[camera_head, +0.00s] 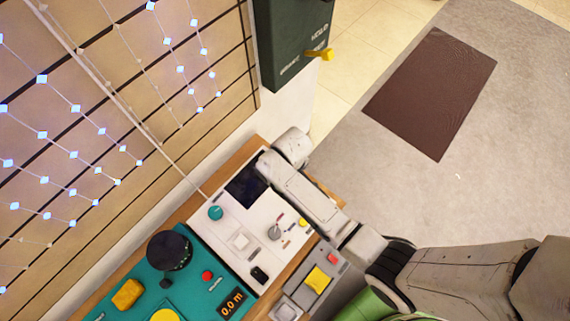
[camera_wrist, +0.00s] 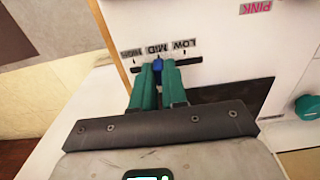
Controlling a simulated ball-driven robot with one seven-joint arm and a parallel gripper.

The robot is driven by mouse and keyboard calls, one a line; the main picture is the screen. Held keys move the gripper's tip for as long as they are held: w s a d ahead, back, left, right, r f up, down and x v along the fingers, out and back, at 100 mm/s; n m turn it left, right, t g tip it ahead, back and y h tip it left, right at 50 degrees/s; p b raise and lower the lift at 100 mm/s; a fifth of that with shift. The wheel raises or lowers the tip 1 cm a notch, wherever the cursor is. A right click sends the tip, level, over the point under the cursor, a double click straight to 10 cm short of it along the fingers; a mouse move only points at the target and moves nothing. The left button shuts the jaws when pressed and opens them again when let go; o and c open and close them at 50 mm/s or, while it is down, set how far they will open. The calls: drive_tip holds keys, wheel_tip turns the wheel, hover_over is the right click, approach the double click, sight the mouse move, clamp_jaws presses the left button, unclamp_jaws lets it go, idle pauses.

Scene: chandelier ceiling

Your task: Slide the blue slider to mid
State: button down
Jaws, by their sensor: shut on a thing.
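The blue slider (camera_wrist: 157,66) sits in a dark horizontal slot (camera_wrist: 193,67) on the white panel in the wrist view. The slider is about below MID. My gripper (camera_wrist: 158,73) has teal fingers, one on each side of the slider, closed on it. In the head view my arm's end covers the far corner of the white panel (camera_head: 232,222), and the slider and fingertips are hidden there.
The white panel carries a dark screen (camera_head: 245,187), a teal knob (camera_head: 215,212) and a grey dial (camera_head: 275,232). A teal panel (camera_head: 192,285) with a black round part (camera_head: 169,251) lies nearer. A dark green box (camera_head: 290,40) with a yellow lever (camera_head: 320,54) hangs on the wall beyond.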

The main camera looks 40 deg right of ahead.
drive_tip(key=c, duration=1.2)
unclamp_jaws()
drive_tip(key=shift+o, duration=0.2)
wheel_tip(320, 180, up, 11)
drive_tip(key=shift+f, duration=0.15)
